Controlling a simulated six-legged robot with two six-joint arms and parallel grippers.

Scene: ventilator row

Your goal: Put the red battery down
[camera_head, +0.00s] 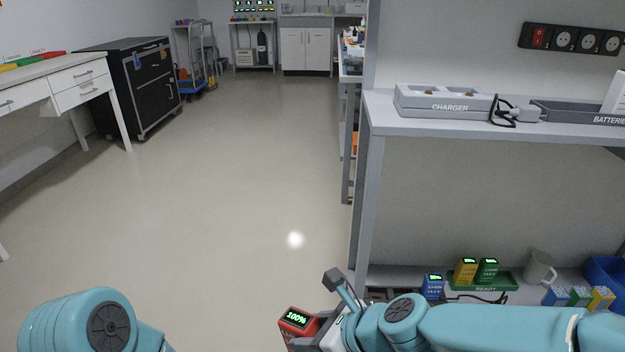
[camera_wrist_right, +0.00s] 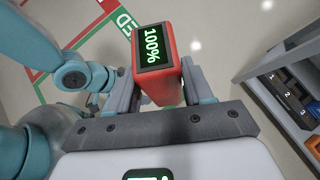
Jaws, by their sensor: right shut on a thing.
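The red battery (camera_head: 296,319) has a dark screen reading 100% in green. It is at the bottom middle of the head view and also shows in the right wrist view (camera_wrist_right: 168,85). My right gripper (camera_wrist_right: 157,88) is shut on it, one finger on each side, and holds it over the open floor. In the head view the right gripper (camera_head: 318,328) is partly hidden by its own arm. My left arm shows at the bottom left, but its gripper is out of view.
A grey shelf unit (camera_head: 363,190) stands at right. Its upper shelf bears a charger (camera_head: 444,103) and a batteries tray (camera_head: 572,113). Its lower shelf holds a green READY tray (camera_head: 483,283) with yellow and green batteries, a blue battery (camera_head: 432,287) and a mug (camera_head: 539,267). The floor (camera_head: 230,190) is clear.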

